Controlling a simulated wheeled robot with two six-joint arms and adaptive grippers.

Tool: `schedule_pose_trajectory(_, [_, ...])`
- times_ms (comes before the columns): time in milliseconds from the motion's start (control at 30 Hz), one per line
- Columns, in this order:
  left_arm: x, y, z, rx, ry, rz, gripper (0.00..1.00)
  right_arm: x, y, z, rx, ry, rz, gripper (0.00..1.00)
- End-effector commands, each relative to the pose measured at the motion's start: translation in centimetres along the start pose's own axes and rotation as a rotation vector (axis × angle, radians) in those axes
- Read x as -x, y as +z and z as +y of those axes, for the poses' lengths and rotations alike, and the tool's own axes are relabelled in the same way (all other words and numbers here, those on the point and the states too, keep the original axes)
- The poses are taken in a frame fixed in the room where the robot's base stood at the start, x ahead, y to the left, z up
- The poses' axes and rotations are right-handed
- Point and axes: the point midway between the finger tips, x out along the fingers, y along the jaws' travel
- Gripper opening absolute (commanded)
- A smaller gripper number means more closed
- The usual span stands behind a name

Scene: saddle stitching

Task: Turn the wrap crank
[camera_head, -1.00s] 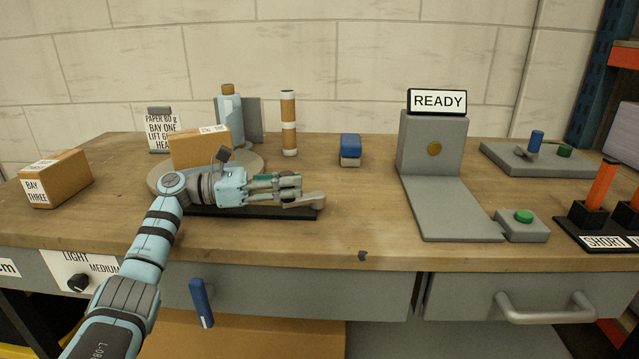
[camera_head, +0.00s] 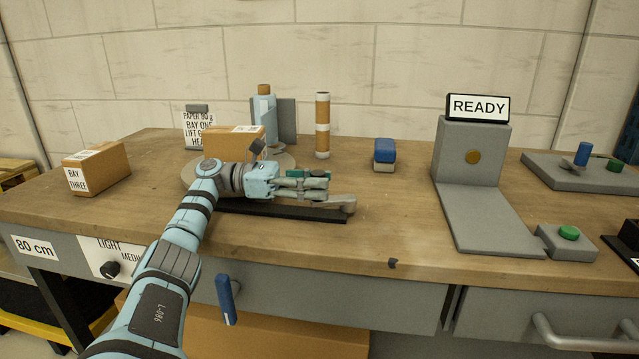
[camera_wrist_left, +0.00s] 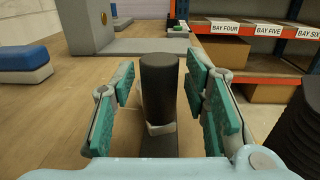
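No part is labelled as the wrap crank. A blue handle (camera_head: 227,298) hangs at the table's front edge, below the turntable (camera_head: 197,187), which carries a carton (camera_head: 233,143). A second blue knob (camera_head: 582,152) stands on a grey plate at the far right. My left gripper (camera_head: 316,188) points right, over a long black base (camera_head: 285,210) with a grey arm (camera_head: 343,203). In the left wrist view its green-padded fingers (camera_wrist_left: 160,110) are apart, with a black cylinder (camera_wrist_left: 160,85) between them and gaps on both sides. My right gripper is out of view.
A grey stand (camera_head: 470,155) with a READY sign, a blue-topped block (camera_head: 384,154), a brown tube (camera_head: 322,125) and a green button box (camera_head: 567,240) stand on the table. A BAY THREE box (camera_head: 97,168) is at left. The table's front middle is mostly clear.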

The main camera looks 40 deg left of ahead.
Motion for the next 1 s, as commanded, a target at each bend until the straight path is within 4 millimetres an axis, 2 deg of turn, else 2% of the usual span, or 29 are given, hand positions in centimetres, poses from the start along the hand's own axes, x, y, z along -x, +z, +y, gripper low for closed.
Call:
schedule_pose_trajectory(333, [-0.4, 0.5, 0.0, -0.001, -0.006, -0.002, 0.46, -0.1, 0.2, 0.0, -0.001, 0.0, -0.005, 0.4])
schedule_pose_trajectory(467, [-0.2, 3.0, 0.0, -0.005, -0.004, -0.004, 0.46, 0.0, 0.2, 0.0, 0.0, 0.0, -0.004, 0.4])
schedule_pose_trajectory(600, [-0.2, 6.8, 0.0, -0.006, -0.004, -0.006, 0.46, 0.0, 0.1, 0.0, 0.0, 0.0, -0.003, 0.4])
schedule_pose_trajectory(700, [-0.2, 8.8, 0.0, -0.003, -0.004, -0.005, 0.46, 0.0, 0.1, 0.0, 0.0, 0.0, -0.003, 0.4])
schedule_pose_trajectory(833, [-0.2, 9.9, 0.0, 0.0, -0.004, -0.002, 0.46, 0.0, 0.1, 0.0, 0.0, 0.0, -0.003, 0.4])
schedule_pose_trajectory(1000, [-0.2, 10.0, 0.0, 0.002, -0.003, 0.0, 0.46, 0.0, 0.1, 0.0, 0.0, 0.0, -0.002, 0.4])
